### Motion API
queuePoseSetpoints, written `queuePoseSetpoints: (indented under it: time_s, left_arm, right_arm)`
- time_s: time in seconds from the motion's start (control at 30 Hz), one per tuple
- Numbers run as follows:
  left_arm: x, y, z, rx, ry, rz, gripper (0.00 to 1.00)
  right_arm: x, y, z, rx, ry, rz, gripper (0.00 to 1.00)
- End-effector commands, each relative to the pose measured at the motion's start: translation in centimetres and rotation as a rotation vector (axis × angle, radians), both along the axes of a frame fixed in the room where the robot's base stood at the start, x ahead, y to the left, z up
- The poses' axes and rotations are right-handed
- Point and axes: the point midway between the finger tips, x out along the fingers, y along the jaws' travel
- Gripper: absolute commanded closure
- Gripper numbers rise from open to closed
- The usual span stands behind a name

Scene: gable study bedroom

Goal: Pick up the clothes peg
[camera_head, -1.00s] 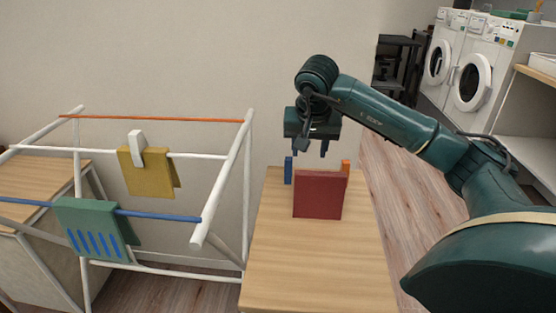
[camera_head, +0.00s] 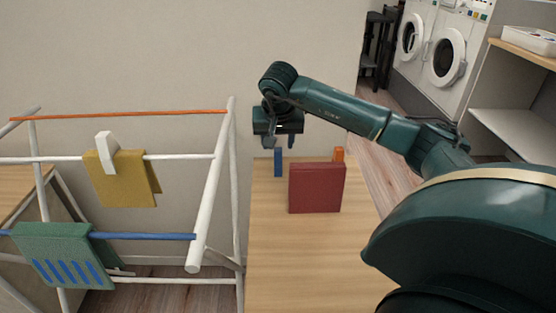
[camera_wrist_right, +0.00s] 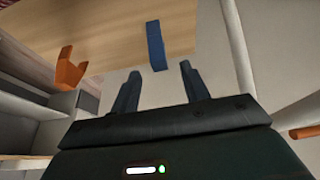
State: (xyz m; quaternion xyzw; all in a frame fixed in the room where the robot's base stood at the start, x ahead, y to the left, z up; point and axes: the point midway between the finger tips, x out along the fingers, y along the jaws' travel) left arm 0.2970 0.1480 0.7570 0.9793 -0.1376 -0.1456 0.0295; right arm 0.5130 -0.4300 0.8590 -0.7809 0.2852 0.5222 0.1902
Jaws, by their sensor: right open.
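A slim blue clothes peg (camera_head: 278,163) stands upright on the wooden table top (camera_head: 290,265), behind and left of a dark red box (camera_head: 316,188). My right gripper (camera_head: 279,142) is open and empty, pointing down just above the blue peg. In the right wrist view the blue peg (camera_wrist_right: 156,45) lies ahead of the gap between the open fingers (camera_wrist_right: 160,75), and I see no contact. An orange forked peg-like piece (camera_head: 338,154) stands behind the box's right side; it also shows in the right wrist view (camera_wrist_right: 69,70). My left gripper is not in view.
A white drying rack (camera_head: 212,205) stands left of the table. It carries a yellow cloth (camera_head: 122,180) with a white peg (camera_head: 106,153) and a green cloth (camera_head: 60,256) with blue stripes. A wall is close behind. The front table top is clear.

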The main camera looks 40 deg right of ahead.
Motion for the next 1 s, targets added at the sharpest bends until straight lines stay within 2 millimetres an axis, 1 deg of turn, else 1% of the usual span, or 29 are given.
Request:
queuePoseSetpoints:
  time_s: [0.13,0.3,0.4,0.63,0.67,1.0]
  left_arm:
    - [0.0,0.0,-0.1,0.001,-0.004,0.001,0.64]
    - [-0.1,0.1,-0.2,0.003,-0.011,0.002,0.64]
    - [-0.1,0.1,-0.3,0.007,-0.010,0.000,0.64]
    - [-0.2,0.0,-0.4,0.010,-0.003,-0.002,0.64]
    - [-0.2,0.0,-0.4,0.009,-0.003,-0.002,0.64]
    - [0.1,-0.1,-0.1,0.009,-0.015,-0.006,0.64]
  right_arm:
    - [0.2,-0.3,-1.1,0.001,0.001,0.000,0.55]
    - [0.7,-0.9,-3.6,0.002,0.003,-0.001,0.55]
    - [1.1,-1.2,-4.7,0.002,0.001,-0.001,0.55]
    - [1.2,-1.3,-4.9,0.000,-0.001,0.000,0.55]
    - [1.2,-1.3,-4.9,0.000,-0.001,0.000,0.56]
    - [1.2,-1.3,-4.8,0.000,-0.001,0.000,0.84]
